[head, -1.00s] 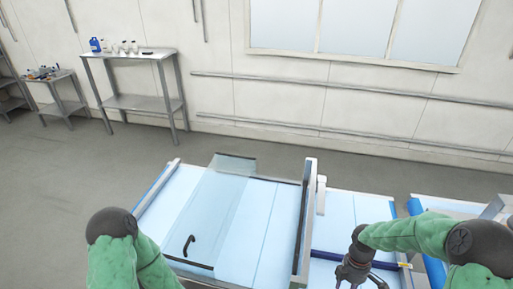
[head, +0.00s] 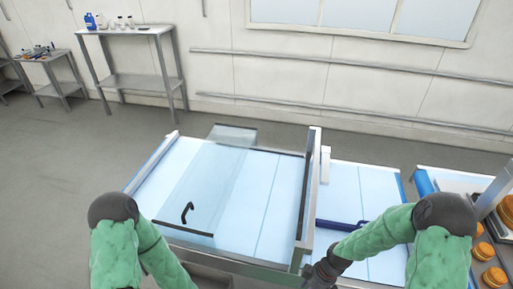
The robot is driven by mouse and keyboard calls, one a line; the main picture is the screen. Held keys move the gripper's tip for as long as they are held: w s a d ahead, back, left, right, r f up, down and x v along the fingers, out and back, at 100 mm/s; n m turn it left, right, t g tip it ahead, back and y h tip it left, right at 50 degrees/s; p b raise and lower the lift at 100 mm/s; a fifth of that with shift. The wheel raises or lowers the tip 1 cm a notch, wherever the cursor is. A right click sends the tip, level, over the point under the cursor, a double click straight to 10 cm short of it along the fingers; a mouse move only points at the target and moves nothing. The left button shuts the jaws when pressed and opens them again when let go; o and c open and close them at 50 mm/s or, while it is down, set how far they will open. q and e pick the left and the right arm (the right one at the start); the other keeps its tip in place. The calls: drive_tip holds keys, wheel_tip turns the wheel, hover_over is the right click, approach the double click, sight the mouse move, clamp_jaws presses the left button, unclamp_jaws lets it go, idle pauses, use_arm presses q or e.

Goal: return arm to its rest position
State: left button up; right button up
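My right arm (head: 385,235) comes in from the right in a green sleeve. It bends at a dark elbow and reaches down and left. Its dark wrist and gripper (head: 322,277) are at the bottom edge, in front of the metal post of the work table. The fingers are cut off or too small to tell, and I see nothing held there. My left arm (head: 130,245) shows only its dark elbow and green sleeve at the lower left. My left gripper is below the picture.
A light blue work table (head: 272,205) has a clear panel with a black handle (head: 187,212) and a raised metal frame at its right. A blue bar (head: 342,225) lies beyond my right wrist. Orange round items (head: 484,251) stand at the right edge.

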drive_tip(key=s+a+f+m+b, duration=0.2)
drive_tip(key=f+m+b, duration=0.1)
drive_tip(key=f, duration=0.3)
drive_tip(key=s+a+f+m+t+b, duration=0.1)
drive_tip(key=s+a+f+m+b, duration=0.2)
drive_tip(key=f, duration=0.4)
drive_tip(key=s+a+f+m+b, duration=0.3)
drive_tip(key=f+m+b, duration=0.2)
drive_tip(key=f+b, duration=0.1)
drive_tip(key=shift+s+f+t+y, duration=0.2)
drive_tip(key=shift+f+t+y, duration=0.15)
drive_tip(key=shift+f, duration=0.4)
drive_tip(key=shift+a, duration=0.1)
